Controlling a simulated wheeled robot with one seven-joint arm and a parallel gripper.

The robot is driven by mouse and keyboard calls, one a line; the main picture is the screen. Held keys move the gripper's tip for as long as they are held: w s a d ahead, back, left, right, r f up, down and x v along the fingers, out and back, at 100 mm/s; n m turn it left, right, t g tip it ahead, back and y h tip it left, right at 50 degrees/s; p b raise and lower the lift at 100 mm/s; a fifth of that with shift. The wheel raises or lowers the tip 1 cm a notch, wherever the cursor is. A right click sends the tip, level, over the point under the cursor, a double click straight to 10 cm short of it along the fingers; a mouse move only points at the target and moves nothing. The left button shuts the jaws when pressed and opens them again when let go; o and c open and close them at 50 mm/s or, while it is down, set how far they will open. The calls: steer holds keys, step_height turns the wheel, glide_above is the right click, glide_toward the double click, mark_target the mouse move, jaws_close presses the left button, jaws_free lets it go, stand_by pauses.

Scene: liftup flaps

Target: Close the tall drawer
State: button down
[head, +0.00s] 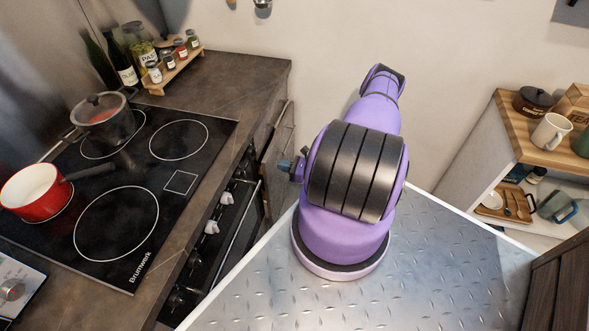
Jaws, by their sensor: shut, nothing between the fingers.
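The tall drawer (279,148) is at the right end of the counter, just past the oven. Its narrow brown front stands a little out from the cabinet, with a dark gap beside it, so it looks partly open. My purple arm rises in the middle of the head view and hides what lies behind it. A small dark blue-grey part, the visible end of my gripper (288,165), shows left of the arm close to the drawer front. The gripper is shut and empty. I cannot tell whether it touches the drawer.
The oven front (228,222) with knobs is left of my base. The stove (120,195) holds a red pot (35,192) and a lidded pot (103,120). A wooden-topped shelf (520,125) with a mug (551,131) stands right. A spice rack (172,67) sits on the counter.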

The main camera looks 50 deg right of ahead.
mark_target(269, 163)
steer(key=shift+x, duration=1.8)
steer(key=shift+w, duration=0.1)
steer(key=x, duration=0.3)
steer(key=shift+w+a, duration=0.15)
steer(key=shift+w+r, duration=0.1)
steer(key=shift+w, duration=0.15)
steer(key=shift+a, duration=0.1)
